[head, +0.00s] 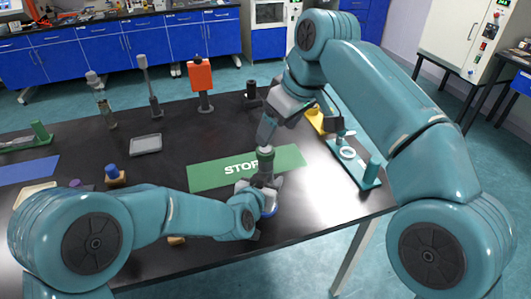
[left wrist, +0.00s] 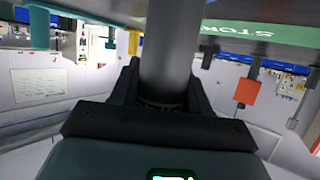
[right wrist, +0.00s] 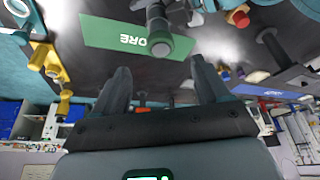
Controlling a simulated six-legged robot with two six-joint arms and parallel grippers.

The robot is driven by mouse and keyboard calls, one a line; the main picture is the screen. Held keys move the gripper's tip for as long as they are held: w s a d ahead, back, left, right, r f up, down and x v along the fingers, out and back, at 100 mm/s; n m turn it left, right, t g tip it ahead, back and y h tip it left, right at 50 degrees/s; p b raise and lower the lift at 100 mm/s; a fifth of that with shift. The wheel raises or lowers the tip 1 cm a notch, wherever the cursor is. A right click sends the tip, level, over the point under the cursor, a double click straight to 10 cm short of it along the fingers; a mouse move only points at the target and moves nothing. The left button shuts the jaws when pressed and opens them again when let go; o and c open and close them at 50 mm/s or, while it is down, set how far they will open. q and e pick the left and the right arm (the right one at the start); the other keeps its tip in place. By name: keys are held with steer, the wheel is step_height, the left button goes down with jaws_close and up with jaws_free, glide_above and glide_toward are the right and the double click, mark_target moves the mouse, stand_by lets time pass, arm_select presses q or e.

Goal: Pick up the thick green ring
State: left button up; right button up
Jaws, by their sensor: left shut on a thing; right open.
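My right gripper (head: 283,122) is open and empty, above and beyond the band. In the right wrist view its fingers (right wrist: 160,70) are spread, with the cylinder's end just past their tips.
A green rack (head: 367,180) with pale rings and a yellow piece (head: 316,119) are at the right. An orange-topped stand (head: 201,75), a grey tray (head: 146,144) and a blue-topped piece (head: 112,174) stand to the left.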

mark_target(267, 150)
steer(key=x, duration=0.7)
steer(key=shift+w+a+f, duration=0.1)
steer(key=shift+a+f, duration=0.15)
steer(key=c, duration=1.1)
